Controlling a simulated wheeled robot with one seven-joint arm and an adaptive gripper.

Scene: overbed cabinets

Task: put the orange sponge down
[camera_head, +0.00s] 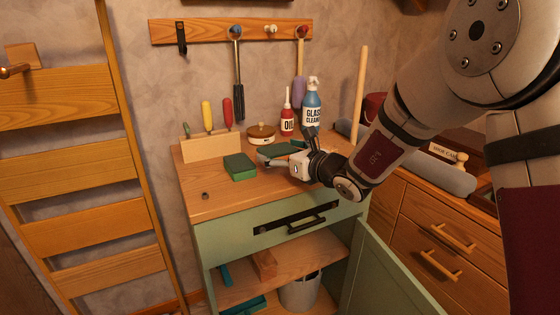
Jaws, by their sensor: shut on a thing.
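My gripper (286,149) is low over the top of the green workbench cabinet (205,205), right of its middle. It is shut on a flat thing with a dark green top (279,148), mostly hidden by the fingers. I see no orange surface on it and cannot make out an orange sponge anywhere. I cannot tell whether the held thing touches the wooden top. A separate green block (240,167) lies on the top, just left of my gripper.
Behind stand a round lidded tin (262,133), a red oil bottle (287,122), a blue glass cleaner bottle (312,106) and a wooden tool block (211,148). The top's front left is mostly clear. A cabinet door (383,275) hangs open below.

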